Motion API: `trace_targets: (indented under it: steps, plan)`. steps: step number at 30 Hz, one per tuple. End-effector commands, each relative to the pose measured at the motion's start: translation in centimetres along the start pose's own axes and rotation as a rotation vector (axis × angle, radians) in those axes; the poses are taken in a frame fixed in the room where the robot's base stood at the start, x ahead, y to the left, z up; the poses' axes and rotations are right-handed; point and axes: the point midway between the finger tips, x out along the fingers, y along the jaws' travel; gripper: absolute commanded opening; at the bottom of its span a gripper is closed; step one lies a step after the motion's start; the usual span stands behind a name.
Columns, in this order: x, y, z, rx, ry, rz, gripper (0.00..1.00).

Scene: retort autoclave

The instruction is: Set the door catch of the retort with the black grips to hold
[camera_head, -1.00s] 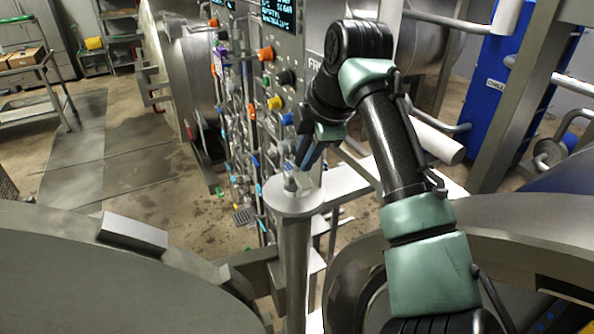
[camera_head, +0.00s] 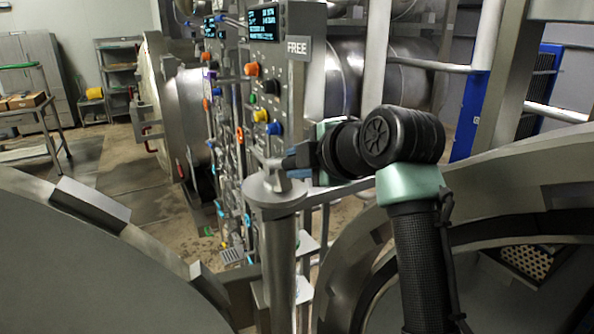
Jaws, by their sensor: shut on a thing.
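A grey metal post with a round top plate (camera_head: 262,193) stands between a large round door (camera_head: 90,265) at the lower left and an open round vessel (camera_head: 480,215) at the right. A small grey lever piece (camera_head: 274,178) sits on the plate; I take it as the door catch. My gripper (camera_head: 288,166) reaches in from the right and is shut on this piece, its jaws partly hidden by their side-on view. No black grips are clearly visible on the near door.
A control panel with coloured knobs (camera_head: 252,69) and a lit display stands just behind the post. Another vessel with a door with red grips (camera_head: 180,168) is behind it at left. Floor is open at left; a cart (camera_head: 40,120) and shelves stand farther back.

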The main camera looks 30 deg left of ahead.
Motion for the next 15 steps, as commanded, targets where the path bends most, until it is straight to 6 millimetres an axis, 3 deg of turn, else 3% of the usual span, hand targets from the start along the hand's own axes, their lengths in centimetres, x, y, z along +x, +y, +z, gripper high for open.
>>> trace_targets:
  steps: [13, 14, 15]
  plan:
    - [0.04, -0.01, -0.1, 0.003, 0.006, 0.01, 0.0]
    - [0.04, -0.01, -0.11, 0.003, 0.006, 0.01, 0.32]
    - [0.04, -0.01, -0.11, 0.003, 0.006, 0.01, 0.39]
